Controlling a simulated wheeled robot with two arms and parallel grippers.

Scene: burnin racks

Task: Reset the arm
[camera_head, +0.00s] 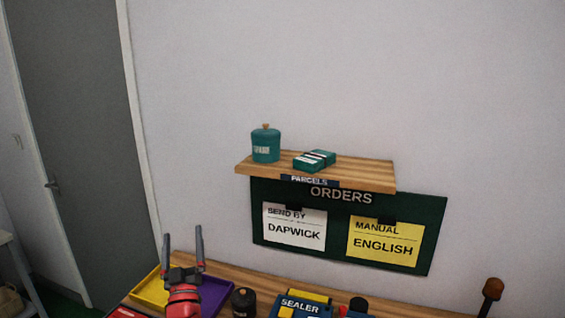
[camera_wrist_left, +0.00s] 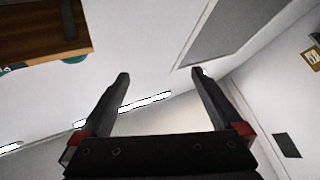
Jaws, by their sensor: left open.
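My left gripper (camera_head: 184,250) points upward above the left part of the wooden table, its two dark fingers spread apart with nothing between them. It also shows in the left wrist view (camera_wrist_left: 163,85), open and empty, with wall, door and ceiling lights beyond. My red wrist shows below it in the head view and covers part of a yellow and purple tray (camera_head: 215,297). My right gripper is in neither view.
A wooden shelf (camera_head: 370,174) on the wall holds a teal canister (camera_head: 265,146) and a teal box (camera_head: 313,160). Below hangs a green orders board (camera_head: 345,200) with two cards. A dark jar (camera_head: 244,302) and a blue sealer (camera_head: 300,307) stand on the table (camera_head: 270,279). A grey door (camera_head: 75,130) is left.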

